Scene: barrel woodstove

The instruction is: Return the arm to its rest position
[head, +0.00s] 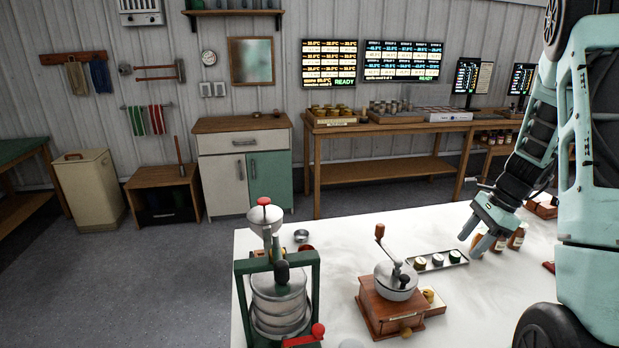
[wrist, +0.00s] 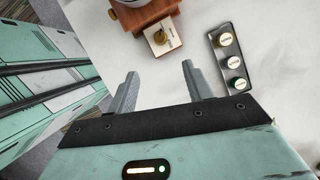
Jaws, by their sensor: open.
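My gripper (head: 481,242) is open and empty at the right of the head view, pointing down over the white worktop. Its two grey fingers stand apart in the wrist view (wrist: 158,82), with nothing between them. My arm comes down to it from the right edge of the head view. The gripper is to the right of a small dark tray (head: 438,261) of capped jars, and some brown bottles (head: 517,237) stand just behind and beside it. I cannot tell the exact gap between the fingertips and the bottles.
A wooden hand grinder (head: 387,306) stands on the white worktop (head: 345,237). A green-framed press (head: 279,300) stands at the worktop's left corner. The tray also shows in the wrist view (wrist: 237,72). Floor (head: 150,285) to the left is clear.

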